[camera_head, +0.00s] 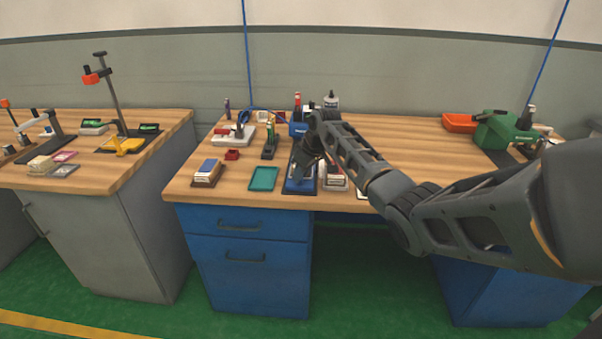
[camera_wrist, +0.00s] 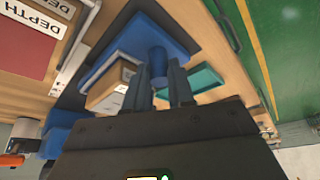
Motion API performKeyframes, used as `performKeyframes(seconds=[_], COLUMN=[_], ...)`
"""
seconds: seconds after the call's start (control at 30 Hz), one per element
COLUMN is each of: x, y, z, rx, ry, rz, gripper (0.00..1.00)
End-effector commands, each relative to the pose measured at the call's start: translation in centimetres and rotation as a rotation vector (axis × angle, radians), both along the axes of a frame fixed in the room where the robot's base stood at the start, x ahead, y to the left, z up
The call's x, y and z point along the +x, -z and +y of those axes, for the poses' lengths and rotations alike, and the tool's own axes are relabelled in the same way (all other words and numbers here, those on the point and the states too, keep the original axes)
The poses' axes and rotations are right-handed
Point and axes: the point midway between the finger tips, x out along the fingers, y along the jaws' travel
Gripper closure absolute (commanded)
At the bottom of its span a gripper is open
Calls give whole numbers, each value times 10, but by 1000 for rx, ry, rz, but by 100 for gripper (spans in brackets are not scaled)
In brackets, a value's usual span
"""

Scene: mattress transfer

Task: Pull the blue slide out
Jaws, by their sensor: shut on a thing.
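The blue slide (camera_head: 297,188) lies near the front edge of the wooden workbench, partly hidden by my gripper in the head view. In the wrist view the blue slide (camera_wrist: 130,38) shows as a flat blue plate with an upright round knob. My gripper (camera_wrist: 160,84) points at this knob, and its two dark fingers are shut on it, one on each side. In the head view my gripper (camera_head: 301,172) reaches down over the slide from the right. The finger contact is too small to see there.
A teal tray (camera_head: 263,179) lies just left of the slide; a box with a blue top (camera_head: 207,170) sits farther left. A box with a white top (camera_head: 335,179) stands close on the right. Tools stand behind. The bench's front edge (camera_head: 240,204) is close.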

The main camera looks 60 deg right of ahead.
Motion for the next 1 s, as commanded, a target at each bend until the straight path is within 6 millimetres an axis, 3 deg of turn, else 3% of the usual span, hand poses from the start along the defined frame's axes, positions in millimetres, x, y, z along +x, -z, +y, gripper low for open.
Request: performKeyframes(seconds=[0.33, 0.37, 0.43, 0.77, 1.0], x=[-1, -1, -1, -1, -10], y=[2, 2, 2, 1, -22], z=[4, 4, 4, 3, 4], rx=[12, 12, 12, 7, 5], ry=[-5, -5, -5, -4, -4], rz=[9, 9, 8, 5, 2], gripper=[100, 74, 67, 66, 66])
